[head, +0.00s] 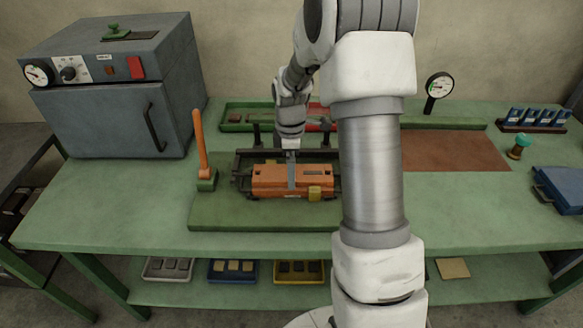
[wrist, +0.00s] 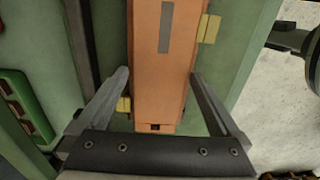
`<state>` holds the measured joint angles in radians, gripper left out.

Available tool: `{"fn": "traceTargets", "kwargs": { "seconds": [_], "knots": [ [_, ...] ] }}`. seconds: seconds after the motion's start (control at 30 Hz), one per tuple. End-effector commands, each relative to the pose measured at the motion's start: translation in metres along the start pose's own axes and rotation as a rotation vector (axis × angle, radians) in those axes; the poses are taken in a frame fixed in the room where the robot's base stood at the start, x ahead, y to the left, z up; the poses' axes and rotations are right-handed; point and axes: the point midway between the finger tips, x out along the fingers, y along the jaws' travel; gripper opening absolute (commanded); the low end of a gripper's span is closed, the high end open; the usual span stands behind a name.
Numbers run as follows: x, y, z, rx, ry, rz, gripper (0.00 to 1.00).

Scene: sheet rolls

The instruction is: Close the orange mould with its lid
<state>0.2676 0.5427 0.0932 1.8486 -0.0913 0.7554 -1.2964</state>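The orange mould (head: 265,191) lies lengthwise in a dark frame on a green base, with its orange lid (head: 265,173) on top. I cannot tell whether the lid is fully seated. Yellow clasps show on the mould's sides. The exact contact is hard to see.
An orange lever (head: 200,145) stands upright left of the mould. A grey oven (head: 110,95) fills the back left of the green table (head: 90,200). A gauge (head: 437,88) and a brown mat (head: 455,150) are to the right. My arm hides part of the table.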

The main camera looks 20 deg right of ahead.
Motion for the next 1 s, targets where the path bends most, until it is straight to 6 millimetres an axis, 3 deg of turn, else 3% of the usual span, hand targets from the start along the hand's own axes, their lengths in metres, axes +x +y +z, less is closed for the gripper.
{"fn": "traceTargets", "kwargs": {
  "seconds": [0.27,0.8,1.0],
  "knots": [
    [-0.009,0.0,0.0,0.0,0.0,-0.002,1.0],
    [-0.132,0.001,0.0,0.001,0.001,0.003,1.0],
    [-0.163,0.001,0.0,0.0,0.0,0.002,1.0]
  ]
}}
